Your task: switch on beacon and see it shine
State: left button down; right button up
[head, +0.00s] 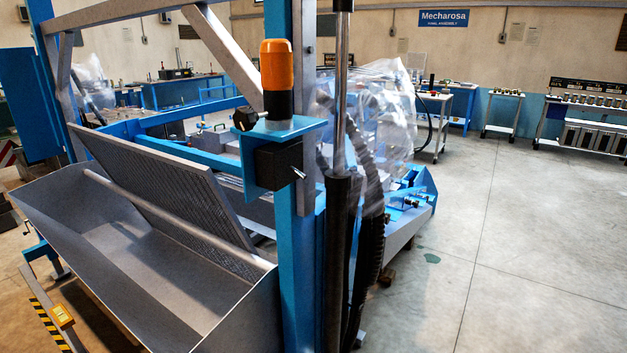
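The beacon (277,66) has an orange cap on a black cylindrical base and stands upright on a small blue bracket plate. The plate is fixed to a blue upright post of the machine. The orange cap shows no clear glow. Under the plate is a black box (277,165) with a small metal toggle lever (299,173) on its right side. A black knob (245,119) sits at the plate's left edge. Neither of my grippers is in view.
A grey metal trough (120,240) with a tilted sieve panel (165,185) fills the lower left. A vertical rod and black hoses stand just right of the post. Clear plastic sheeting (385,110) hangs behind. The concrete floor at right is open.

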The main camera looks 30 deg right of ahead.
aim_at(303, 175)
jog(key=i+l, duration=0.15)
jog(key=l, duration=0.2)
jog(key=i+l+z, duration=0.1)
jog(key=l, duration=0.25)
jog(key=i+l, duration=0.2)
jog(key=l, duration=0.15)
jog(key=i+l+z, duration=0.1)
jog(key=l, duration=0.25)
jog(key=i+l, duration=0.25)
jog(key=k+l+z, duration=0.05)
jog(key=l, duration=0.05)
